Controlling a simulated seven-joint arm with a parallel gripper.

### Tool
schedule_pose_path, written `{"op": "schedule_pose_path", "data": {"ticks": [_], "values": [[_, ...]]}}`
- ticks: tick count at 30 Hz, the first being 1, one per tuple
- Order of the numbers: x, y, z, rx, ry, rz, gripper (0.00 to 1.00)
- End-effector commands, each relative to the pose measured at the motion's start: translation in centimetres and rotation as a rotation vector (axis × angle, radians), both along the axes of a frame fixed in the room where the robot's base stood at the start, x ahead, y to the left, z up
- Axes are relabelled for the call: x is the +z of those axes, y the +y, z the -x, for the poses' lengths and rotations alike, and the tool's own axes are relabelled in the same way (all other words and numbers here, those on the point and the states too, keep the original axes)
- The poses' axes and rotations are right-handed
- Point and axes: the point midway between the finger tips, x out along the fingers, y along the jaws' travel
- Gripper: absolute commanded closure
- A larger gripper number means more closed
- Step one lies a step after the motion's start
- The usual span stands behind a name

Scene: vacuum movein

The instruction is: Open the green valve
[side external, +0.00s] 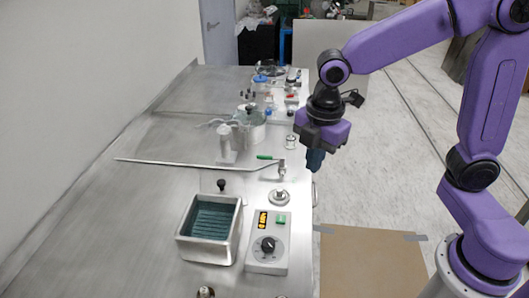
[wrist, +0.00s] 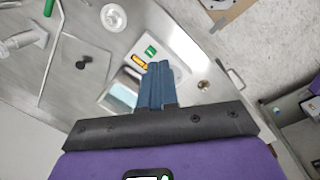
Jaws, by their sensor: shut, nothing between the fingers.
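The green valve handle (side external: 267,157) sits on a thin metal pipe (side external: 200,165) near the table's right edge in the side view.
A square metal basin (side external: 239,220) and a control box (side external: 268,243) with a black knob stand in front. A round metal fitting (side external: 280,198) lies near the valve. A metal pot (side external: 249,128) stands behind. Bare tabletop (side external: 120,210) lies to the left.

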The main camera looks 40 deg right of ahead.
Motion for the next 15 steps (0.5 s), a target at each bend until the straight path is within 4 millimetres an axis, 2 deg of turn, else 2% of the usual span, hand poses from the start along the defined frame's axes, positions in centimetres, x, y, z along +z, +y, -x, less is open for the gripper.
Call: {"op": "schedule_pose_path", "data": {"ticks": [1, 9, 15], "values": [[-0.1, 0.3, -1.8, 0.045, -0.002, 0.013, 1.00], [-0.8, 0.5, -10.8, 0.321, -0.012, 0.087, 1.00], [-1.7, -0.5, -16.3, 0.500, -0.004, 0.141, 1.00]]}}
